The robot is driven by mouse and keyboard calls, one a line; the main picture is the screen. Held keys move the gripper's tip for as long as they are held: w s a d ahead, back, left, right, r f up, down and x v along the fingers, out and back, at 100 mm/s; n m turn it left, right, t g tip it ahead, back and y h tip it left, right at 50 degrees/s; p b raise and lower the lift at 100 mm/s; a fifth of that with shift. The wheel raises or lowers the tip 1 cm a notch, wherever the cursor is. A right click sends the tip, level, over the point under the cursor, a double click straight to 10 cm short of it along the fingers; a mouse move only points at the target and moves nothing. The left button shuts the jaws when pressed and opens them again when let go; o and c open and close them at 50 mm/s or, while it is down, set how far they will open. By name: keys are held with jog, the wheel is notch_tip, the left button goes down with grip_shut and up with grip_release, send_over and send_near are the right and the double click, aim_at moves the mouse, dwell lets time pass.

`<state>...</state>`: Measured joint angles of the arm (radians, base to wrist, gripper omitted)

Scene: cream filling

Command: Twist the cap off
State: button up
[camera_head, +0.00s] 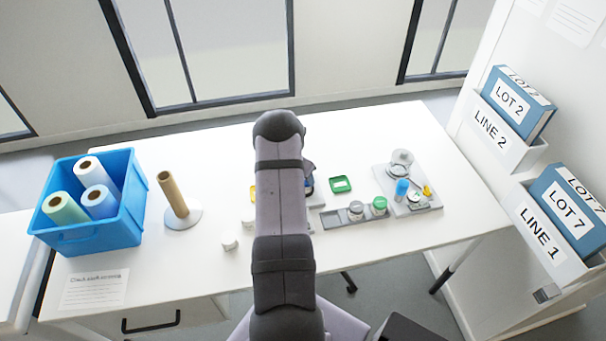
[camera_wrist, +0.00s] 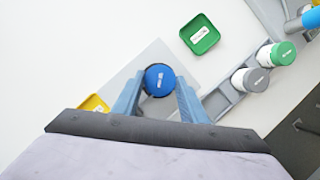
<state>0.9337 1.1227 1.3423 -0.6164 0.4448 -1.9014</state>
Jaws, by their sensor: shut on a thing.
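A round blue cap (camera_wrist: 160,79) with a small white label sits between the fingers of my gripper (camera_wrist: 160,90) in the wrist view. The fingers touch its opposite sides, and my gripper is shut on it. The cap is seen from above, so whatever is under it is hidden, and I cannot tell whether it is loose. In the head view my arm covers the gripper, and only a little blue (camera_head: 309,184) shows at its right side.
A yellow tray (camera_wrist: 95,103) is left. A roll stand (camera_head: 181,218) and blue crate (camera_head: 95,235) stand farther left.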

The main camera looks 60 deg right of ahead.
dwell(0.3)
jog(key=shift+s+r+n+t+p, duration=0.15)
jog(key=shift+n+t+p, duration=0.45)
jog(key=shift+n+p, duration=1.05)
jog(key=shift+n+t+p, duration=0.4)
jog(key=shift+n+p, duration=0.45)
jog(key=shift+p, duration=2.05)
jog(key=shift+s+n+y, duration=0.1)
jog(key=shift+n+y, duration=0.2)
jog(key=shift+n, duration=0.1)
jog(key=o, duration=0.9)
jog(key=shift+f+b, duration=0.25)
jog(key=shift+b, duration=0.35)
